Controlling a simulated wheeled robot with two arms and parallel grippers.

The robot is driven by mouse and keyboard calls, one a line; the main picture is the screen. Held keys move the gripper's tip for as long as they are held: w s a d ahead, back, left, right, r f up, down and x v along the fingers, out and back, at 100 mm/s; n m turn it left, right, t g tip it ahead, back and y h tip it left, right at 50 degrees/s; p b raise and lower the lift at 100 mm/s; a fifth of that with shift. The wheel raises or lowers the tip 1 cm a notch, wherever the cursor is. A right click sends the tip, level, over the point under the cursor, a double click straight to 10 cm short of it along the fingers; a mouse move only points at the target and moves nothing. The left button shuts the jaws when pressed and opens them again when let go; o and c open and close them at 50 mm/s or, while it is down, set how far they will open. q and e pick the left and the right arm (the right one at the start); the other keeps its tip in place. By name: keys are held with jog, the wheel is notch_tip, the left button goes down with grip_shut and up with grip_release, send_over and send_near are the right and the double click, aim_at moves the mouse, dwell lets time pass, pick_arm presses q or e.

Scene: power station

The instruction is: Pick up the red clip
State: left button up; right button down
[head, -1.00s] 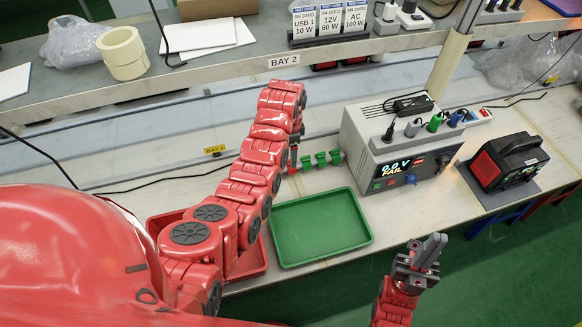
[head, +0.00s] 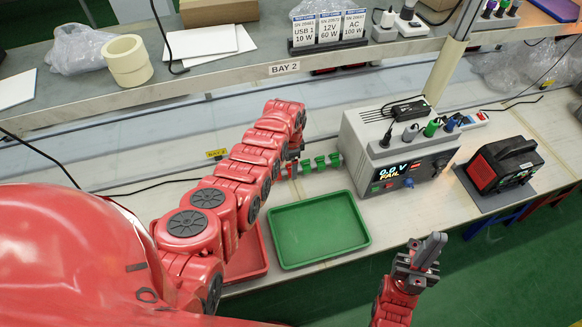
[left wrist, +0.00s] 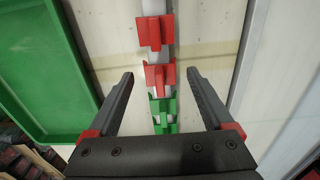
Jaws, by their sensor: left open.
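Two red clips show in the left wrist view, one at the top (left wrist: 154,32) and one between my left fingertips (left wrist: 160,75). Green clips (left wrist: 163,106) follow below on the same pale rail. My left gripper (left wrist: 160,73) is open, one finger on each side of the row, with gaps to the clips. In the head view, the left gripper is mostly hidden by its arm, above the red end of the clip row; green clips (head: 320,163) show to its right. My right gripper (head: 425,252) is over the floor, away from the bench; its jaw opening is unclear.
A green tray (head: 318,261) and a partly hidden red tray (head: 262,268) lie at the bench front. A grey power unit (head: 352,133) reading FAIL and a red-black device (head: 480,173) stand to the right. A shelf edge (head: 215,85) runs behind.

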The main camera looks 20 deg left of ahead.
pick_arm(q)
grip_shut()
dwell(0.5)
jog(key=shift+w+r, duration=0.1)
jog(key=shift+r, duration=0.05)
